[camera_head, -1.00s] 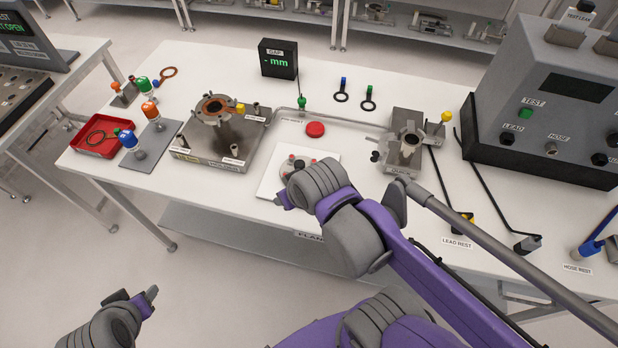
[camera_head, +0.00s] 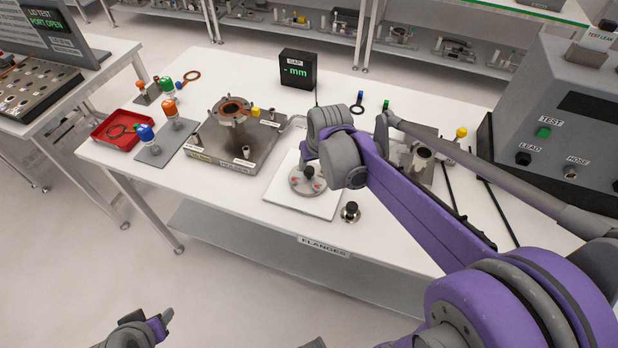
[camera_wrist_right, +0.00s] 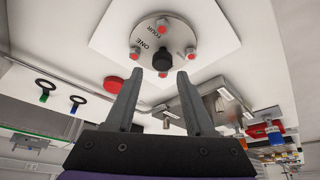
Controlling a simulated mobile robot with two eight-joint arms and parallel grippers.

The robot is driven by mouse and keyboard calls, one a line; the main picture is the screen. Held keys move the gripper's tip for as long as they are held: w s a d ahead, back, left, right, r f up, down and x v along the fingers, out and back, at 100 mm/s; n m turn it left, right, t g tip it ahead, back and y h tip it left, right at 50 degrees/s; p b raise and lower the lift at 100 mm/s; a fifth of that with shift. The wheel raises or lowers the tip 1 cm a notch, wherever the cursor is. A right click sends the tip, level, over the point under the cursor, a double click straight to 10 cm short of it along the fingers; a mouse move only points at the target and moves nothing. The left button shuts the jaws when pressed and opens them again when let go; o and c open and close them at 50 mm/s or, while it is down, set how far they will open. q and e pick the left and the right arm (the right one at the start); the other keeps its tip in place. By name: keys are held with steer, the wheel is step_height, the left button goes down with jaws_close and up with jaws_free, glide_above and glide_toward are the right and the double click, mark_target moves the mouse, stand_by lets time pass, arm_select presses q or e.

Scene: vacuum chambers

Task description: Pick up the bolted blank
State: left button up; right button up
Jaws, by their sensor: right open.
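The bolted blank (camera_head: 305,184) is a round grey metal disc with red-tipped bolts and a black knob in its middle. It lies on a white square mat (camera_head: 325,207) on the bench. In the right wrist view the disc (camera_wrist_right: 150,34) shows lettering around the black knob (camera_wrist_right: 162,60). My right gripper (camera_head: 304,156) is at the blank's far side in the head view. Its two fingers (camera_wrist_right: 157,80) are apart and empty in the wrist view, with the knob just beyond the tips. My left gripper (camera_head: 160,322) is low at the front, off the bench; its jaws are unclear.
A small knobbed metal part (camera_head: 350,212) stands just right of the mat. A chamber fixture (camera_head: 232,135) is to the left, and another fixture (camera_head: 424,158) is to the right behind my arm. A red tray (camera_head: 117,130) is at far left. A red disc (camera_wrist_right: 113,84) is near the mat.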

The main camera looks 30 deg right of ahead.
mark_target(309, 169)
steer(key=x, duration=0.5)
steer(key=shift+s+a, duration=0.1)
steer(key=shift+a, duration=0.05)
jaws_close()
steer(key=shift+r, duration=0.1)
stand_by(1.1)
